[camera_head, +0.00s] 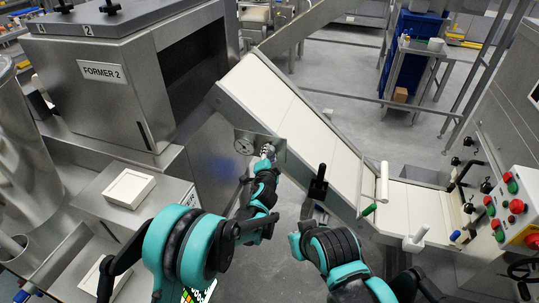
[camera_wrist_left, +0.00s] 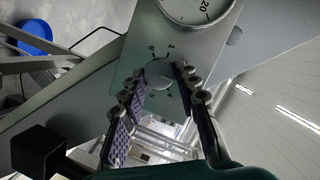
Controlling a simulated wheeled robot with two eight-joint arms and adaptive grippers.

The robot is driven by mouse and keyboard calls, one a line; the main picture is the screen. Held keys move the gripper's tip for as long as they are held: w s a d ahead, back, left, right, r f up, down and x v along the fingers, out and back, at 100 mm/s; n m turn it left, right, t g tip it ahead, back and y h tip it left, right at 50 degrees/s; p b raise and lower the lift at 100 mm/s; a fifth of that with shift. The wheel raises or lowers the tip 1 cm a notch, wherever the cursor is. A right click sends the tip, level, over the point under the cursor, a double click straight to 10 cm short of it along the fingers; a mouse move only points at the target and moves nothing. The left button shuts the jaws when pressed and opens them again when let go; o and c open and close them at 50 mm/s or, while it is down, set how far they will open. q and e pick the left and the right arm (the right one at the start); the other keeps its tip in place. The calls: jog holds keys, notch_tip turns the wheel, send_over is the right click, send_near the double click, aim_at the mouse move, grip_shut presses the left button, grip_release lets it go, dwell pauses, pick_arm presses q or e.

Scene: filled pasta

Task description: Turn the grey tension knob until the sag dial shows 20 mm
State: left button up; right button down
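The grey tension knob (camera_wrist_left: 158,74) sits on a metal plate with numbers printed around it, in the left wrist view. My left gripper (camera_wrist_left: 160,72) has its two fingers spread, one on each side of the knob; I cannot tell whether they touch it. In the head view the left gripper (camera_head: 266,153) is at the plate beside the conveyor and hides the knob. The dial (camera_head: 244,146) is too small to read in the head view.
An inclined white conveyor (camera_head: 290,113) rises behind the plate. A black-topped post (camera_head: 318,184) stands close to the right of the left gripper. A control panel (camera_head: 515,205) with red and green buttons is at right, and the Former 2 machine (camera_head: 100,72) at left.

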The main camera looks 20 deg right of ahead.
pick_arm(q)
jog(key=shift+n, duration=0.3)
jog(key=shift+w+a+r+n+g+h+b, duration=0.15)
jog(key=shift+n+g+h+b, duration=0.35)
jog(key=shift+n, duration=0.9)
jog(key=shift+a+n+g+h+b, duration=0.1)
jog(key=shift+n+g+h+b, duration=0.2)
jog(key=shift+n+g+h, duration=0.75)
jog(key=shift+n+t+y, duration=0.25)
jog(key=shift+n+y, duration=0.1)
jog(key=shift+n, duration=0.2)
jog(key=o, duration=1.2)
jog(key=shift+c, duration=0.2)
